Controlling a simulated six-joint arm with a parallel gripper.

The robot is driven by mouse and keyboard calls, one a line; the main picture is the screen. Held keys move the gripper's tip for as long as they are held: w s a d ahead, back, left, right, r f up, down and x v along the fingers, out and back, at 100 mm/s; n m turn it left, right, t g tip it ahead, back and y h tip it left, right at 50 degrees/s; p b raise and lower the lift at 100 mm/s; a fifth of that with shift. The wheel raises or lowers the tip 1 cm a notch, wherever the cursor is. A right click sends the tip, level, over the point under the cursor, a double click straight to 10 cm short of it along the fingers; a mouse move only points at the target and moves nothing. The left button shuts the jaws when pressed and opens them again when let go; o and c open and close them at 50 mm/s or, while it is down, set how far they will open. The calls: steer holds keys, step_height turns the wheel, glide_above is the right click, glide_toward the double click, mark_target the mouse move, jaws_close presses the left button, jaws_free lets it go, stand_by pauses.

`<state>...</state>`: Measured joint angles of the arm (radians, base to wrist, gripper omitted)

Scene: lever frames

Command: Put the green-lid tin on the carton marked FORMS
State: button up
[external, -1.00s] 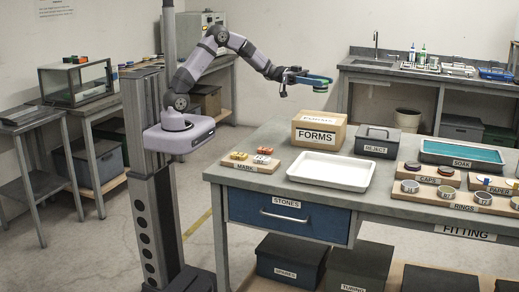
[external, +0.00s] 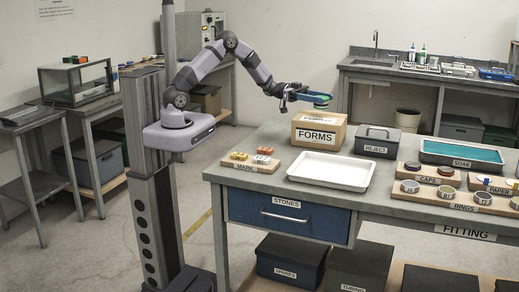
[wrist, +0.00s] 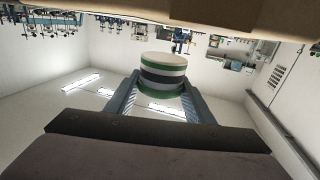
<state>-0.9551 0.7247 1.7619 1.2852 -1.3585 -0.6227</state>
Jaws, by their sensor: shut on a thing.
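My gripper (external: 310,97) is shut on the green-lid tin (external: 322,104), holding it just above the top of the carton marked FORMS (external: 318,136). In the wrist view the tin (wrist: 163,75) sits between the two blue-grey fingers, with green and dark bands and a pale end. That view is upside down, and the brown carton (wrist: 205,14) fills its top edge. A narrow gap shows between tin and carton there. The carton stands at the back left of the bench, and its top looks flat and clear of other things.
The dark REJECT box (external: 377,141) stands right of the carton. A white tray (external: 330,172) lies in front, and the MARK board (external: 250,166) with small blocks is at front left. CAPS, RINGS and PAPER boards and the SOAK tray (external: 462,152) fill the right.

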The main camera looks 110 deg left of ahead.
mark_target(321, 107)
steer(key=shift+f, duration=1.7)
steer(key=shift+f, duration=0.1)
steer(key=o, duration=1.1)
steer(key=shift+o, duration=0.2)
steer(key=shift+s, duration=0.1)
steer(key=b+v, duration=0.2)
steer(key=v, duration=1)
